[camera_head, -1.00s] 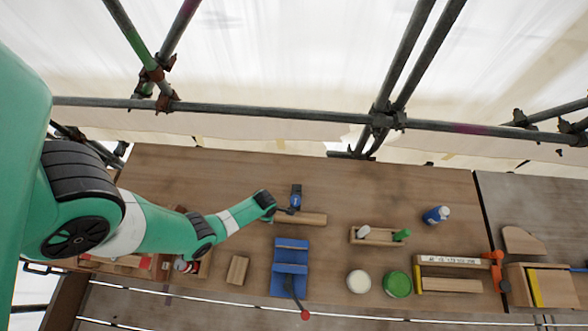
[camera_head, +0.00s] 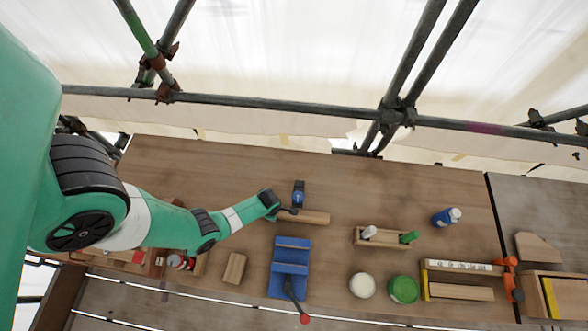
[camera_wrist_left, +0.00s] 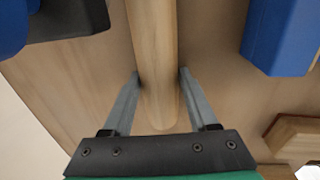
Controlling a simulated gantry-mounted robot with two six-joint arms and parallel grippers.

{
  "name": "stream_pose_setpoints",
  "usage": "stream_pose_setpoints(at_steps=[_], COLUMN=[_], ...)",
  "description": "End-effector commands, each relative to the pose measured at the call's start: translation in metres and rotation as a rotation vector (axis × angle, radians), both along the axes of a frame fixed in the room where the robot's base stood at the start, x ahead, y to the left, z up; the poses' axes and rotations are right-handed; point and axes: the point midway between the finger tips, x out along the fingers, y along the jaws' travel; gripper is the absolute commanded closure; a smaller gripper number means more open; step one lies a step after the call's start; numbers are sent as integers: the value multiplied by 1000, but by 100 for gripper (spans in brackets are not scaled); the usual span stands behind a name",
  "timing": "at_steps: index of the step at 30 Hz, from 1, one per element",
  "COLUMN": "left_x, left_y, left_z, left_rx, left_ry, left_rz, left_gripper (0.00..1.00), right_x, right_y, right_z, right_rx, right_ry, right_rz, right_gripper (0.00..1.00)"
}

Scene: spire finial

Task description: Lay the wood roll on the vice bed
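The wood roll (camera_head: 312,218) is a pale round length of wood lying on the bench behind the blue vice (camera_head: 292,243). The bare vice bed (camera_head: 289,256) faces up, with no roll on it. My left gripper (camera_head: 291,212) is low at the roll's left end. In the left wrist view its fingers (camera_wrist_left: 159,80) stand either side of the roll (camera_wrist_left: 154,45), with small gaps showing toward the roll's end; it looks open. Whether the tips touch the roll is unclear. A blue corner, probably the vice, shows at upper right (camera_wrist_left: 283,35). My right gripper is not in view.
A blue tool (camera_head: 298,192) stands just behind the roll. A wood block (camera_head: 235,268) lies left of the vice. A lever with a red knob (camera_head: 304,319) sticks out in front. A wooden holder (camera_head: 385,238) and two pots, white (camera_head: 362,286) and green (camera_head: 403,290), stand to the right.

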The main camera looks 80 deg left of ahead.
Motion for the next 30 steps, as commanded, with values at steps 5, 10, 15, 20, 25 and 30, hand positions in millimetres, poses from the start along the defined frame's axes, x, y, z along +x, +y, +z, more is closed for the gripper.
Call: stream_pose_setpoints(at_steps=[5,10,15,20,25,30], left_x=[0,0,-3,-15,-54,-103], left_y=[0,0,0,-1,-6,-11], left_z=[0,0,4,20,41,64], left_rx=[0,1,0,1,0,-1], left_ry=[0,0,0,0,2,1], left_rz=[-1,0,0,3,7,14], left_gripper=[100,100,100,100,100,100], right_x=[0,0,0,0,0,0], right_y=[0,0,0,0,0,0], right_z=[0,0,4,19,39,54], right_rx=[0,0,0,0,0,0], right_ry=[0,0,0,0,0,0], right_rz=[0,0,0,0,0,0], right_gripper=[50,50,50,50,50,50])
